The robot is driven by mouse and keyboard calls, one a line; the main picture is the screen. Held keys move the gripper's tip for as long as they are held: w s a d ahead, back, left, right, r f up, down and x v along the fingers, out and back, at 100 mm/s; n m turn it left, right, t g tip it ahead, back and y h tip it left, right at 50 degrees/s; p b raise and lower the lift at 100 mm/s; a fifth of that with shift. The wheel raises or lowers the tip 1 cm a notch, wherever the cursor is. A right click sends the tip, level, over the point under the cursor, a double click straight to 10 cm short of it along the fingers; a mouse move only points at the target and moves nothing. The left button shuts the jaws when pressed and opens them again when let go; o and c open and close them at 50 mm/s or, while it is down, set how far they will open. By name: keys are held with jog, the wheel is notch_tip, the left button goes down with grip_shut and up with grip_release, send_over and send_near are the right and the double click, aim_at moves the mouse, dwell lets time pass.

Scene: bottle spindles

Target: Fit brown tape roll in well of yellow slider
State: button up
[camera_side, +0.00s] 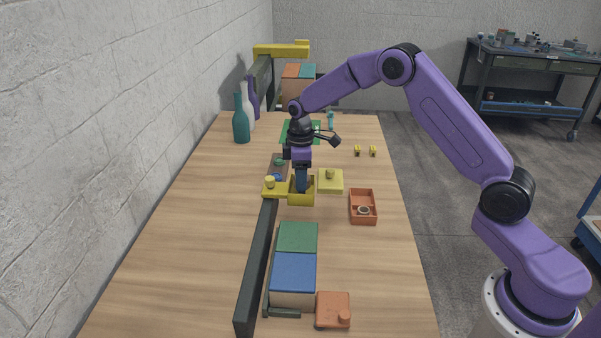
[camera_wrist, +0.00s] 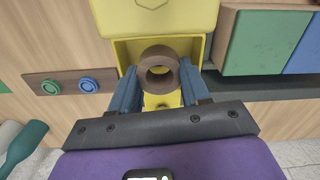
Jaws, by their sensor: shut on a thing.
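The brown tape roll (camera_wrist: 158,66) shows in the wrist view between the two blue fingers of my gripper (camera_wrist: 159,80). My gripper is shut on it. The yellow slider (camera_side: 273,188) sits on the dark rail in the side view, its box-like well (camera_side: 301,197) to the right. In the side view my gripper (camera_side: 301,187) points down into the well's mouth, and the roll is hidden there. In the wrist view the well's yellow walls (camera_wrist: 127,46) surround the roll. I cannot tell whether the roll touches the well floor.
A yellow knobbed lid (camera_side: 330,187) lies just right of the well. The dark rail (camera_side: 257,265) runs along the table's left part. Green (camera_side: 297,237) and blue (camera_side: 294,271) blocks stand nearer the camera. An orange tray (camera_side: 356,193) holds a ring. A teal bottle (camera_side: 241,122) stands back left.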

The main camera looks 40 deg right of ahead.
jog(key=shift+f, duration=1.2)
jog(key=shift+f, duration=0.1)
dwell(0.6)
jog(key=o, duration=1.1)
jog(key=shift+w+r, duration=0.1)
jog(key=shift+r, duration=3.4)
